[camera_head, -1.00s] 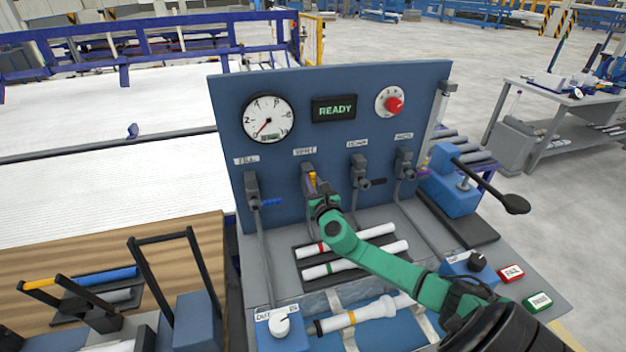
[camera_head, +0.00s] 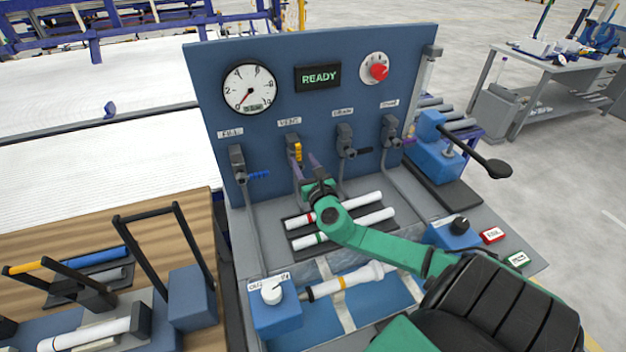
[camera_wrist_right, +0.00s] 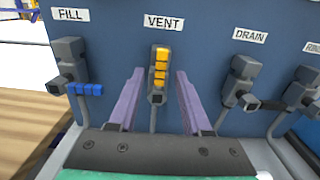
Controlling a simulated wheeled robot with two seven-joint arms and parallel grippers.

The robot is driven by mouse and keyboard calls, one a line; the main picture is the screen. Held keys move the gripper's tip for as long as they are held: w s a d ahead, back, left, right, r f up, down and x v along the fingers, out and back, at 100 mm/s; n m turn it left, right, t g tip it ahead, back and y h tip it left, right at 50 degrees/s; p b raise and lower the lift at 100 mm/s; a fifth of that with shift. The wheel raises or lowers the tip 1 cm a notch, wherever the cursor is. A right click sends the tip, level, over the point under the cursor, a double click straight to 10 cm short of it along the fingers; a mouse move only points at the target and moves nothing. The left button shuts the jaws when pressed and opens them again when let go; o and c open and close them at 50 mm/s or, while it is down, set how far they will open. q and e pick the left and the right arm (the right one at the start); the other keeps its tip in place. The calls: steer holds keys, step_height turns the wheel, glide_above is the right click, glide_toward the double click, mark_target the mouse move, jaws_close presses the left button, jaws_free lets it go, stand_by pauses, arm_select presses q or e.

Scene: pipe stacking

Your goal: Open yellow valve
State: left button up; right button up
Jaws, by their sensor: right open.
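The yellow valve (camera_head: 297,152) is on the blue panel under the VENT label. Its yellow handle (camera_wrist_right: 161,66) stands upright in the right wrist view, in line with its pipe. My right gripper (camera_head: 306,174) is in front of and below the valve. In the right wrist view its two purple fingers (camera_wrist_right: 159,73) are spread, one to each side of the valve, with a gap on both sides. It is open and empty. My left gripper is not in view.
The blue-handled FILL valve (camera_head: 257,174) is to the left and the DRAIN valve (camera_head: 346,145) to the right. A gauge (camera_head: 249,89) and a READY display (camera_head: 318,77) are above. Pipes (camera_head: 342,220) lie in a rack below. A black lever (camera_head: 490,165) juts out at right.

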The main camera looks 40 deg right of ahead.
steer(key=b+v, duration=0.1)
steer(key=v, duration=0.8)
steer(key=shift+s+a, duration=0.15)
